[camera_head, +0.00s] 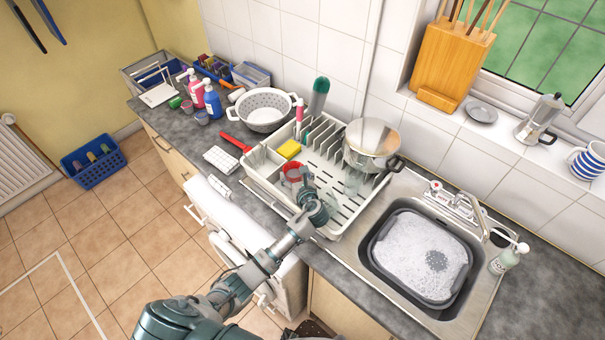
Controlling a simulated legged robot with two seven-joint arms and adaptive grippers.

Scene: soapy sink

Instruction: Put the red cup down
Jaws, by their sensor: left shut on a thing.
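The red cup (292,172) is over the front left part of the white dish rack (345,222). My left gripper (301,188) reaches in from below and is shut on the cup. The gripper hides the near lower part of the cup, so I cannot tell whether the cup touches the rack floor. My right gripper is not in view.
A steel pot (372,140) stands at the rack's right side, with a clear glass (354,182) near it. A yellow sponge (289,149) lies left of the pot. The sink basin (378,262) with suds is at the right. A colander (264,108) stands behind left.

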